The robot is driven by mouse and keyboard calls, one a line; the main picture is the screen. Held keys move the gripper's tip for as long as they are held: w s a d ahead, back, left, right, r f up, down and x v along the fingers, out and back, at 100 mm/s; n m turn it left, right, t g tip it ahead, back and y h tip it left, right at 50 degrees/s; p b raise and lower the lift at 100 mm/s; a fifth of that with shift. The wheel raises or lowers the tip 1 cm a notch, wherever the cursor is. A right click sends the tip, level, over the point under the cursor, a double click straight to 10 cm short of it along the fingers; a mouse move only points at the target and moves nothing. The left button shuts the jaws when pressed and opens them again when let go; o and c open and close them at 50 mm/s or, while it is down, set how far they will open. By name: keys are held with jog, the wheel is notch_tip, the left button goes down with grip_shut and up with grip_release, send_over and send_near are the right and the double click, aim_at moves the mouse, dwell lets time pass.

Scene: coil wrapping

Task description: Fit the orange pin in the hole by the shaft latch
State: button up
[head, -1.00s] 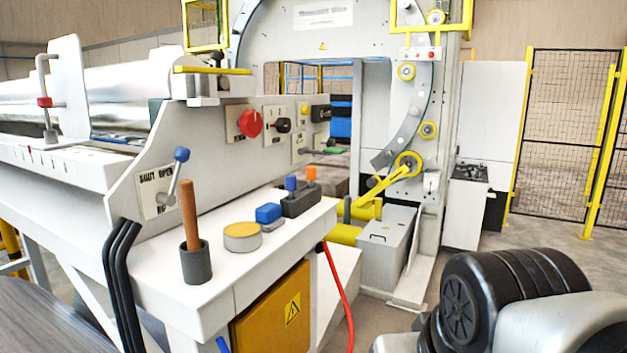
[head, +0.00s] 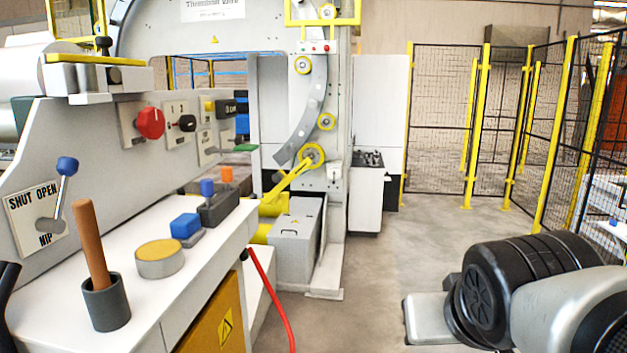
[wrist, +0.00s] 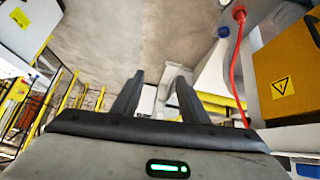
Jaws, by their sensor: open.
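The orange pin (head: 226,176) stands upright in a dark grey block (head: 219,207) at the far end of the white ledge. A blue pin (head: 207,188) stands beside it in the same block. I cannot make out the shaft latch or its hole for certain in these views. My gripper (wrist: 157,92) shows in the wrist view with its two dark fingers apart and nothing between them. It is well away from the orange pin, over open floor. In the head view my arm is at the lower right and the fingers are hidden.
On the ledge stand a grey cup (head: 106,303) with a wooden handle, a yellow-topped round tin (head: 160,258) and a blue block (head: 185,226). A red hose (head: 271,300) hangs off the ledge's side. Yellow fencing (head: 470,130) stands behind. The floor between is clear.

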jog(key=w+a+r+n+t, duration=0.1)
jog(key=w+a+r+t, duration=0.2)
jog(key=w, duration=0.5)
jog(key=n+t+y+b, duration=0.25)
jog(key=n+y, duration=0.45)
jog(key=y, duration=0.6)
send_near(229, 178)
jog(key=x, duration=0.3)
jog(key=b+x, duration=0.1)
jog(key=x, duration=0.1)
jog(key=shift+a+f, duration=0.3)
jog(key=shift+f, duration=0.05)
jog(key=shift+r+p+x, duration=0.1)
jog(key=shift+p+x, duration=0.1)
jog(key=shift+x, duration=1.25)
jog(key=shift+r+p+x, duration=0.15)
jog(key=shift+x, duration=1.35)
jog(key=shift+w+d, duration=0.1)
jog(key=shift+d, duration=0.15)
grip_shut()
